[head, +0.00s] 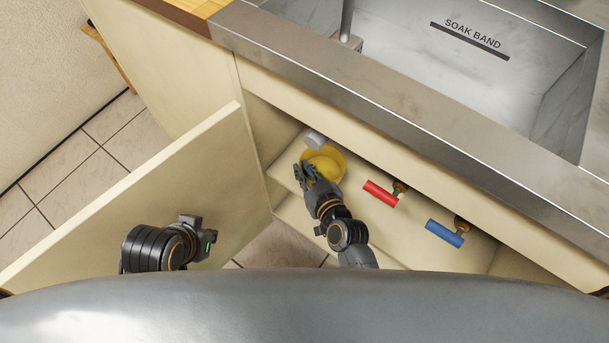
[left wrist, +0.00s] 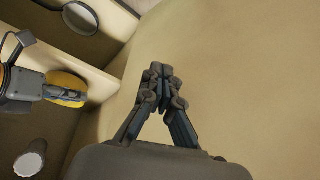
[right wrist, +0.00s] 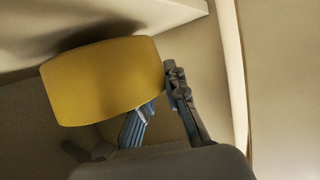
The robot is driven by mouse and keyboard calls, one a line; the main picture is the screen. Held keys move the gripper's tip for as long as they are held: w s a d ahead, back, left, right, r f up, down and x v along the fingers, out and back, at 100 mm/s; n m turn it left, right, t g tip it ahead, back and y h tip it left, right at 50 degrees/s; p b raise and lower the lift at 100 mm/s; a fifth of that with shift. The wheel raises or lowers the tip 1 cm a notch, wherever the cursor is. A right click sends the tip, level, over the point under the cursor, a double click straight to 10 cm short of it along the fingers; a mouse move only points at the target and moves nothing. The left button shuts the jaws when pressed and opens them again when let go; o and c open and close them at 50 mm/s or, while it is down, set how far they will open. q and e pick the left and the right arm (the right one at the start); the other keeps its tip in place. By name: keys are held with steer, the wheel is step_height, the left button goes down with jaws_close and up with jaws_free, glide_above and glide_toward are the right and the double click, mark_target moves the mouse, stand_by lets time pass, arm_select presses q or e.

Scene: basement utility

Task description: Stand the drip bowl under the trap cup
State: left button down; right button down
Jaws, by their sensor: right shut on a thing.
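The yellow drip bowl (head: 333,162) is inside the open cabinet under the sink, held at its wall by my right gripper (head: 307,175). In the right wrist view the bowl (right wrist: 100,80) fills the left middle, with the fingers (right wrist: 160,98) at its right edge. The grey trap cup (head: 314,139) shows just beyond the bowl and partly overlaps its far left edge from above. I cannot tell the height gap between them. My left gripper (left wrist: 160,75) has its fingertips together with nothing between them, near the cabinet door. The bowl's side (left wrist: 68,85) also shows in the left wrist view.
The open cabinet door (head: 150,190) stands between my left arm and the floor tiles. A red valve handle (head: 380,193) and a blue one (head: 444,233) stick out right of the bowl. The steel sink edge (head: 400,110) overhangs the cabinet.

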steer(key=shift+f, duration=0.65)
arm_select(q)
steer(key=shift+w+d+f+t, duration=0.15)
steer(key=shift+w+d+t, duration=0.1)
steer(key=shift+w+t, duration=0.4)
arm_select(e)
steer(key=shift+r, duration=0.1)
arm_select(q)
steer(key=shift+w, duration=0.2)
arm_select(e)
steer(key=c, duration=1.4)
jaws_free()
steer(key=shift+o, duration=0.2)
